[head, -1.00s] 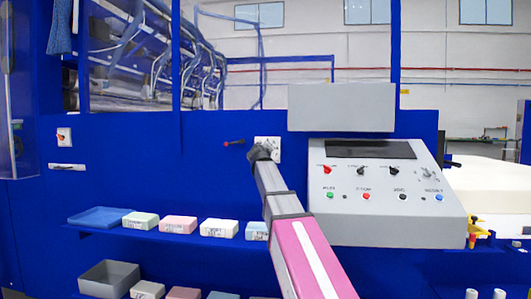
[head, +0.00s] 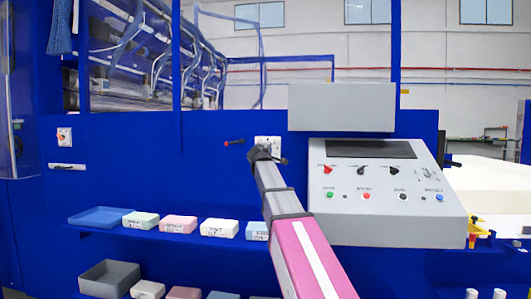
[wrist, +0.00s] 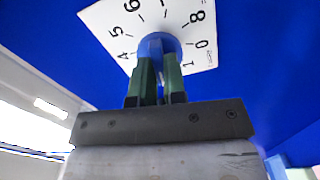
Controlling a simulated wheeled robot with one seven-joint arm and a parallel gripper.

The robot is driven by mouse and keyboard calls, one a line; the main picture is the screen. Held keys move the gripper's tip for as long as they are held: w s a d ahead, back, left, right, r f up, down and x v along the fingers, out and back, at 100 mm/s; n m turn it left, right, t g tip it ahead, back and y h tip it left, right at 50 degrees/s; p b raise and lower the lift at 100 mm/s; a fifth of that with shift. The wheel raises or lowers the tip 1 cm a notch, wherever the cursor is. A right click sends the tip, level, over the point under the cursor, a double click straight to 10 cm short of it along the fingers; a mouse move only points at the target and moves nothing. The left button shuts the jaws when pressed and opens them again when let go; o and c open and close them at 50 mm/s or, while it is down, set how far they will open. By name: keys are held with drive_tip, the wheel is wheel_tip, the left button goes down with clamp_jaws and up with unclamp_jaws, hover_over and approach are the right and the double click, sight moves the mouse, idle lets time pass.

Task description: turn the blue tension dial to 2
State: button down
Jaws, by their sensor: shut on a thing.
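The blue tension dial (wrist: 158,43) sits in the middle of a white numbered plate (wrist: 100,14) in the wrist view. The digits 0, 1, 4, 5, 6 and 8 show around it. The part of the scale between 1 and 4 is hidden behind my fingers. My gripper (wrist: 160,62) is shut on the dial, with one green finger on each side. I cannot make out where the dial points. In the head view my gripper (head: 266,153) reaches the white plate (head: 274,141) on the blue wall and hides the dial.
A grey control panel (head: 385,215) with knobs and buttons stands right of my arm, below a blank grey board (head: 341,106). Several foam blocks (head: 178,224) lie on a shelf below.

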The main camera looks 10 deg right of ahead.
idle(0.4)
drive_tip(key=c, duration=1.2)
unclamp_jaws()
drive_tip(key=shift+s, duration=0.1)
drive_tip(key=v, duration=1)
drive_tip(key=shift+s+a, duration=0.15)
drive_tip(key=shift+s, duration=0.15)
